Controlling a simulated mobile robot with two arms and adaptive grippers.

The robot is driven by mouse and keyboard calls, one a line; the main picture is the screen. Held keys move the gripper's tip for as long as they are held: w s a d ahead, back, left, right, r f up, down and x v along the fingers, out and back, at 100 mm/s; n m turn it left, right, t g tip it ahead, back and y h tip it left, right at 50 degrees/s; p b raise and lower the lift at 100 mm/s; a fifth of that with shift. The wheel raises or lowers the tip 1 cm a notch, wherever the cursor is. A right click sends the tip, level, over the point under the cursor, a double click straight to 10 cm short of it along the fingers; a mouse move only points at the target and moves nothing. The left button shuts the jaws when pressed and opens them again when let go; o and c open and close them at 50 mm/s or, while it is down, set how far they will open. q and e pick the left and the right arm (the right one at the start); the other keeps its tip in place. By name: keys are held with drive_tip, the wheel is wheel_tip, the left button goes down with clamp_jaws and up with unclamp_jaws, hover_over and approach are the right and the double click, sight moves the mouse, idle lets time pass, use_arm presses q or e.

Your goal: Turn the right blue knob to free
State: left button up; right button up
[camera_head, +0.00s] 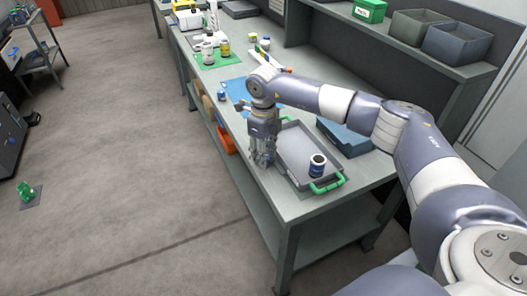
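I cannot pick out the right blue knob with certainty. A small blue patch (10,50) shows on equipment at the far left edge, too small to tell what it is. My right gripper (262,163) points down at the left side of the grey tray (315,152) on the workbench, far from that patch. Its fingers are small and seen at an angle, so I cannot tell whether they are open or shut. No held object can be made out. My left gripper is not in view.
The grey tray has a green handle (328,187) and a dark, white-banded container (317,166) at its near end. Bottles (208,52) stand on a green mat farther back. Bins (457,43) sit on the right shelf. The floor (120,150) left of the bench is mostly clear.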

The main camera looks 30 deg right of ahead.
drive_tip(key=shift+c, duration=0.5)
drive_tip(key=c, duration=0.7)
drive_tip(key=shift+m, duration=0.4)
drive_tip(key=m, duration=0.4)
drive_tip(key=shift+w, duration=0.1)
drive_tip(key=m, duration=0.4)
drive_tip(key=shift+d, duration=0.1)
drive_tip(key=m, duration=0.5)
drive_tip(key=shift+r, duration=0.1)
drive_tip(key=m, duration=0.4)
drive_tip(key=shift+p, duration=0.3)
drive_tip(key=shift+m, duration=0.3)
